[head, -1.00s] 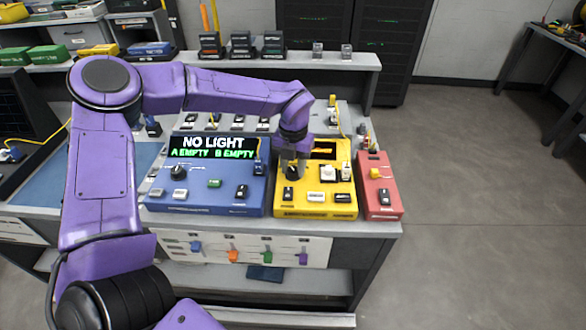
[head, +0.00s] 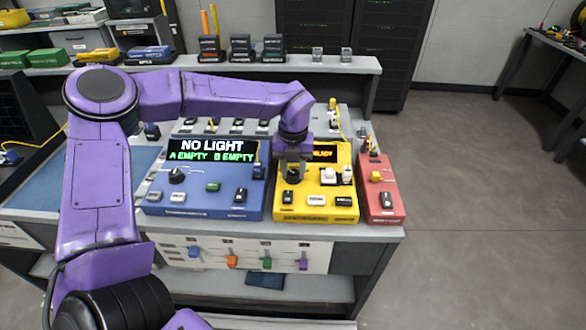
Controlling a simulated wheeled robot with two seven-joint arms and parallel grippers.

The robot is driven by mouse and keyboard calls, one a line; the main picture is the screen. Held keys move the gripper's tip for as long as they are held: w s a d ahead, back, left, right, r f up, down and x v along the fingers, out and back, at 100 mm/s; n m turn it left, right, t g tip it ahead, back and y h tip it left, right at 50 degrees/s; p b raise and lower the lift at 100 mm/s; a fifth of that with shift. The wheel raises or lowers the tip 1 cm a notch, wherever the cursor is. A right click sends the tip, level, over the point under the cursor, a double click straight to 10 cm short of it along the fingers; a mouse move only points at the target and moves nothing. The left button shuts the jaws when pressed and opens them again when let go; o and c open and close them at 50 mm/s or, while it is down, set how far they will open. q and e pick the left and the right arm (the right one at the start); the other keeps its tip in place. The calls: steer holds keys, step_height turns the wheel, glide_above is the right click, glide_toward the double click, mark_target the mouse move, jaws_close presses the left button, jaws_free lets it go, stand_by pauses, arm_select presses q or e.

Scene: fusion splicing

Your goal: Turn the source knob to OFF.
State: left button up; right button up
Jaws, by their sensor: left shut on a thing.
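A blue unit (head: 215,202) has a dark round knob (head: 177,176) at its left and a screen (head: 211,151) reading NO LIGHT, A EMPTY, B EMPTY. I cannot read which knob is labelled source. A yellow unit (head: 330,214) stands to its right. My left gripper (head: 292,166) points down at the yellow unit's left part, well right of the blue unit's knob. It is shut on a small dark knob-like part (head: 292,177), mostly hidden by the fingers. My right gripper is not in view.
A red unit (head: 387,207) stands right of the yellow one. White blocks (head: 328,175) and small buttons sit on the yellow unit. Coloured tabs (head: 232,262) hang along the bench front. Black holders (head: 240,46) stand on the rear shelf. The floor at right is clear.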

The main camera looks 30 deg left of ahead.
mark_target(293, 172)
arm_select(q)
steer(key=o, duration=1)
steer(key=shift+o, duration=0.2)
step_height(293, 172, up, 11)
steer(key=shift+f+b, duration=0.2)
steer(key=shift+b, duration=0.15)
